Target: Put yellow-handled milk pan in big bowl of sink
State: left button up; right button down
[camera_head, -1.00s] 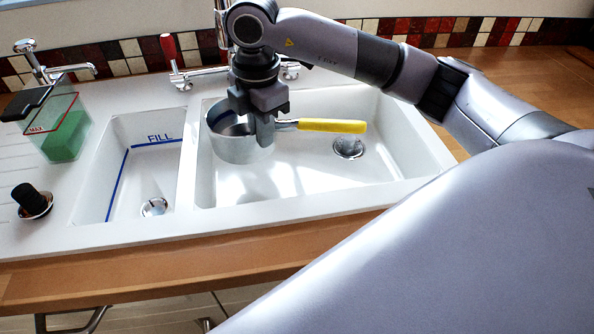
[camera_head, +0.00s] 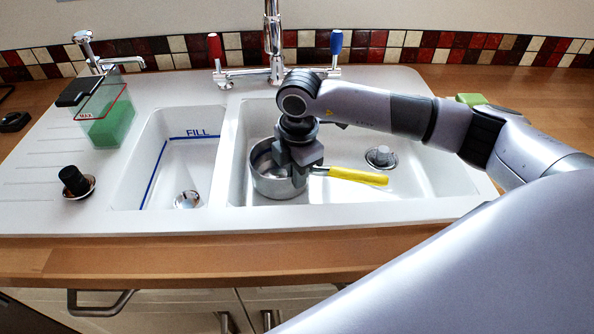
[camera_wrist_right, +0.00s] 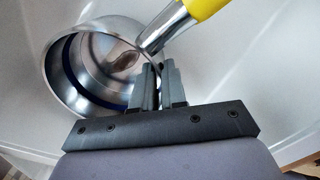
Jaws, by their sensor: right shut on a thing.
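The milk pan (camera_head: 277,187) is a round grey metal pan with a yellow handle (camera_head: 357,176) that points right. It is upright within the left part of the sink's big bowl (camera_head: 432,182); I cannot tell whether its base touches the floor. My right gripper (camera_head: 299,177) reaches down from above and is shut on the pan's wall near the handle. In the right wrist view the fingers (camera_wrist_right: 158,84) pinch the rim beside the handle's metal root, and the pan's empty-looking inside (camera_wrist_right: 100,62) shows. The gripper hides part of the rim. My left gripper is not in view.
The small bowl (camera_head: 180,172), marked FILL, lies left of the big one. A tall tap (camera_head: 272,45) with red and blue levers stands behind. A green-filled container (camera_head: 110,122) and a black knob (camera_head: 74,181) are at left.

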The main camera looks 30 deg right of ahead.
jog(key=c, duration=1.5)
grip_release()
jog(key=shift+f, duration=0.15)
jog(key=shift+c, duration=0.2)
jog(key=o, duration=0.4)
jog(key=shift+c, duration=0.2)
notch_tip(320, 180, up, 12)
jog(key=shift+s+r+b, duration=0.2)
jog(key=shift+s+b, duration=0.1)
